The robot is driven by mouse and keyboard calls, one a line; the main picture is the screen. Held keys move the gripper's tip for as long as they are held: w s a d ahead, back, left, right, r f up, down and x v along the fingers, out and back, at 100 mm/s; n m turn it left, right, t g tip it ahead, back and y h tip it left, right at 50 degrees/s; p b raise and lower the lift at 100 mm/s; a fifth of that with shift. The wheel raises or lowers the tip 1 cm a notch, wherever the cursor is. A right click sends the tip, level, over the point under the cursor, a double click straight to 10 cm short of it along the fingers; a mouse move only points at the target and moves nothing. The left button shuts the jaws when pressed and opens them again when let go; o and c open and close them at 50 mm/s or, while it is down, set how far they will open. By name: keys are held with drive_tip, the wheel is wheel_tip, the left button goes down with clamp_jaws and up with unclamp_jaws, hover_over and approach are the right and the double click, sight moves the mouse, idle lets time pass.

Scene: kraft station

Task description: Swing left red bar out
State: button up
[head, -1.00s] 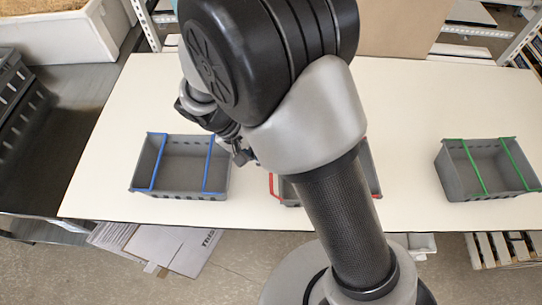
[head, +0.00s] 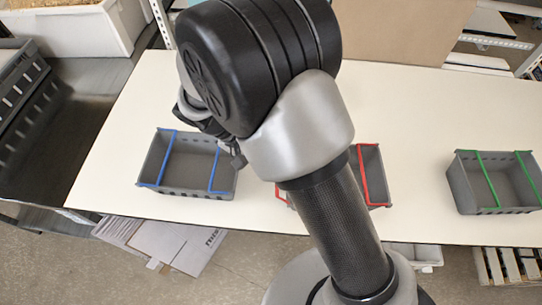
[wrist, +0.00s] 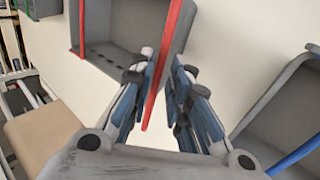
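The grey bin with red bars (head: 378,165) stands on the white table, partly hidden behind my arm in the head view. Its right red bar (head: 364,178) lies across it there; the left one is mostly hidden. In the wrist view the bin (wrist: 125,55) is at the top, with one red bar (wrist: 83,28) at its left. The other red bar (wrist: 166,45) extends past the bin's rim and down between my fingers. My gripper (wrist: 166,62) is open around this bar, with a gap at the right finger. Contact with the left finger is unclear.
A grey bin with blue bars (head: 150,184) stands left of the red-barred bin, close to my wrist. A bin with green bars (head: 462,192) stands at the right. The table (head: 415,130) is bare between the bins. A brown board (head: 410,30) stands behind.

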drive_tip(key=shift+o, duration=0.9)
drive_tip(key=shift+r, duration=0.1)
drive_tip(key=v, duration=1.2)
